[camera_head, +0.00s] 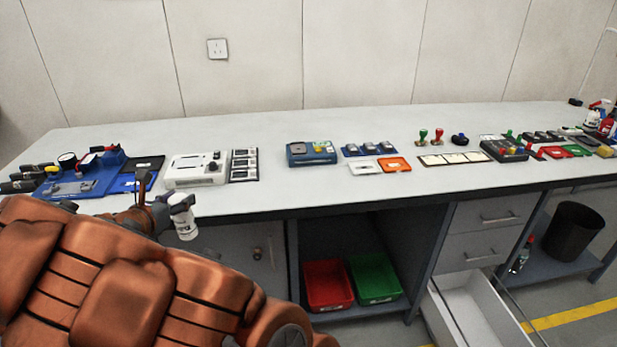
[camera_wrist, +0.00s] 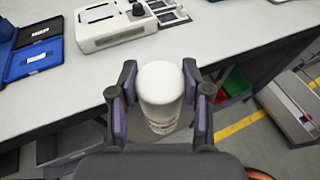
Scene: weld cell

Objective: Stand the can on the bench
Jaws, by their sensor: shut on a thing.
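The can (camera_head: 184,220) is white with a dark printed label. It hangs in front of the bench's front edge at the left, a little below the top surface in the head view. My gripper (camera_head: 165,203) is shut on it. In the wrist view the can (camera_wrist: 160,84) stands between the two fingers of my gripper (camera_wrist: 160,100), its white end towards the bench. The bench (camera_head: 265,195) has a long pale top with a dark front edge. The bench top also shows in the wrist view (camera_wrist: 185,50). My arm hides part of the bench's left front.
A white device (camera_head: 196,170) and a blue fixture (camera_head: 80,178) stand on the bench near the can. A blue box (camera_head: 311,153) sits farther right. Bare top lies along the front edge. Below are red (camera_head: 328,285) and green (camera_head: 374,278) bins and an open drawer (camera_head: 470,310).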

